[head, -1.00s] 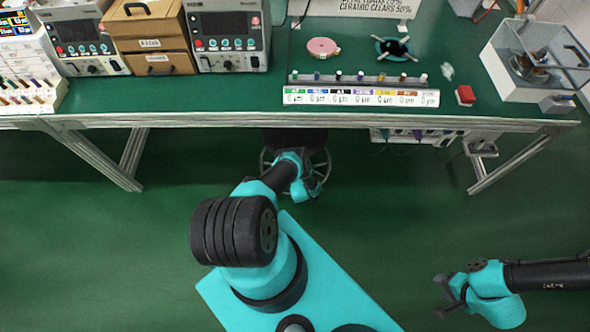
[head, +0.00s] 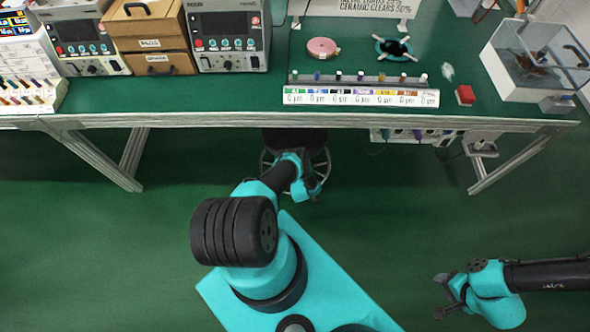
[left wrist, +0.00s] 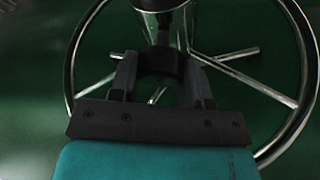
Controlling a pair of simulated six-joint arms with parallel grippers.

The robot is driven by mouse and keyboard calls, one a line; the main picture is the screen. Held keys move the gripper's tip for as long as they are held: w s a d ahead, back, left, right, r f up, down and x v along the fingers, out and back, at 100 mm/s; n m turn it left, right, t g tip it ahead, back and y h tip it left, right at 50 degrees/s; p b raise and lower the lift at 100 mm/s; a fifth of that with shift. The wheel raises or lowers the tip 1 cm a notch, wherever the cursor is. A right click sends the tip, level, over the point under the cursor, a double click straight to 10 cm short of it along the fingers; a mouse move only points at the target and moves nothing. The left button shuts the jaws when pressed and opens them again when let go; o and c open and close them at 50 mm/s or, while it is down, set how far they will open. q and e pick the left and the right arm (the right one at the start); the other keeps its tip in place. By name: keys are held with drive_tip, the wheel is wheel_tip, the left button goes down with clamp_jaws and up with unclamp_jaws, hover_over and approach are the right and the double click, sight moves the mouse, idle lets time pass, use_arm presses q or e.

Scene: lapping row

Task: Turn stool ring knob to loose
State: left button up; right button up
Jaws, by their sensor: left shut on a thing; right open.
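The stool stands under the front edge of the bench, with its dark seat (head: 300,139) partly hidden by my left arm. Its bright metal foot ring (left wrist: 301,45) and spokes fill much of the left wrist view. A dark round knob (left wrist: 160,62) sits at the stool's central column (left wrist: 165,25). My left gripper (left wrist: 161,75) is shut on this knob, one finger on each side. Which way the knob is turned I cannot tell. In the head view the left gripper is mostly hidden by its own wrist. My right gripper (head: 443,296) is open and empty over the floor at the lower right.
The green bench (head: 230,95) spans the top, with metal legs (head: 125,155) either side of the stool. A power strip (head: 425,137) hangs under its edge, right of the stool. The floor is clear.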

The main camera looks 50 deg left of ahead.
use_arm(q)
drive_tip(key=shift+m+g+y, duration=0.3)
drive_tip(key=shift+m, duration=0.1)
drive_tip(key=o, duration=0.9)
drive_tip(key=v, duration=1.7)
drive_tip(key=shift+s+d+r, duration=0.1)
drive_tip(key=shift+s+d, duration=0.05)
